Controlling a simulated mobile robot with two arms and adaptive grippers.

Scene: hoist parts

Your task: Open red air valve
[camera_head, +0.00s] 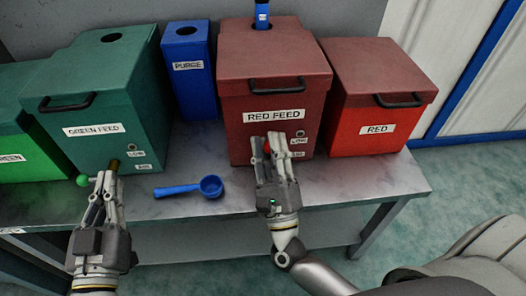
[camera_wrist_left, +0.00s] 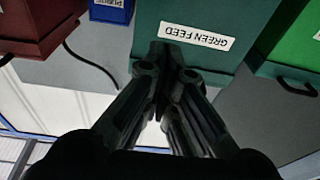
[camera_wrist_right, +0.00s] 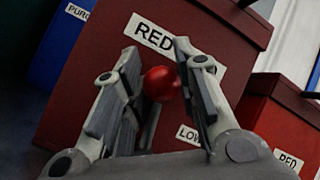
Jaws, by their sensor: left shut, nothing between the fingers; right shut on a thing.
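The dark red bin labelled RED FEED (camera_head: 274,90) stands on the bench, with a round red knob (camera_wrist_right: 161,84) at its front. The knob shows between the fingers of my right gripper (camera_head: 270,145), which is shut on it; in the head view the fingers mostly hide it. My left gripper (camera_head: 104,180) is shut and empty in front of the green bin labelled GREEN FEED (camera_head: 100,100). A green ball knob (camera_head: 82,180) sits just left of its fingertips. The left wrist view also shows the closed fingers (camera_wrist_left: 168,60).
A blue scoop (camera_head: 190,188) lies on the grey bench (camera_head: 225,208) between my grippers. A blue PURGE box (camera_head: 188,85) stands at the back. A RED bin (camera_head: 375,125) stands at right and a GREEN bin (camera_head: 25,145) at far left. A blue handle sticks up from the red feed's top opening.

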